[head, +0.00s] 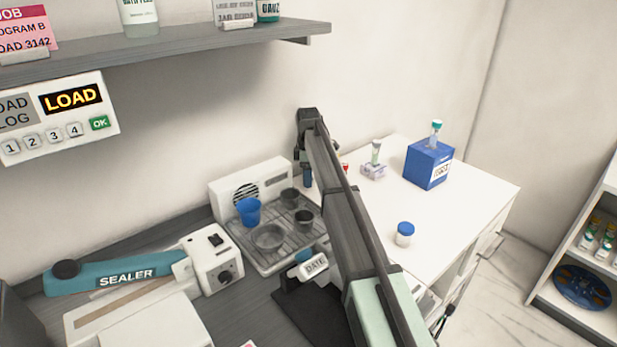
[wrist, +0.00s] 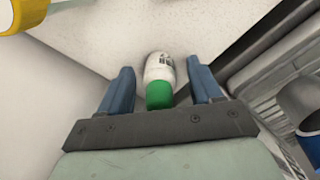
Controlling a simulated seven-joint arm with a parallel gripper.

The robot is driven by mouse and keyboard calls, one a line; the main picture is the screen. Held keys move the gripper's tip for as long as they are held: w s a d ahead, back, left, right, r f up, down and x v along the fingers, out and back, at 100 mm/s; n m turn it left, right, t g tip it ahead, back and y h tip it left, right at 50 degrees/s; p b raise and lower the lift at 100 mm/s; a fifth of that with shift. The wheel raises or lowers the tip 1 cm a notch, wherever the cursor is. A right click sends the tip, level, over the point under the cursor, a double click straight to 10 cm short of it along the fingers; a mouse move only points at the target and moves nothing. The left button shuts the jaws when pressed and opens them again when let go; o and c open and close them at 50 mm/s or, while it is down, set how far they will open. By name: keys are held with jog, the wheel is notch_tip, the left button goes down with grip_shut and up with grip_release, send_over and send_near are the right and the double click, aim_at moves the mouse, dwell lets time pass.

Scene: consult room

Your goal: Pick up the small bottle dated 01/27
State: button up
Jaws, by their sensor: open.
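A small white bottle with a green cap (wrist: 159,68) shows in the wrist view, with dark print on its label too small to read, so I cannot confirm the date 01/27. My gripper (wrist: 160,69) is open, with one blue finger on each side of the bottle and visible gaps between. In the head view my gripper (head: 307,179) points down near the white counter's left end, by the wall. I cannot make out this bottle in the head view; my arm covers part of that area.
A metal tray with cups (head: 262,258) lies left of my arm. A shelf (head: 200,38) overhangs at upper left.

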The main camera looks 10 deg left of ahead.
jog(key=shift+c, duration=0.3)
jog(key=c, duration=1.1)
jog(key=shift+o, duration=0.2)
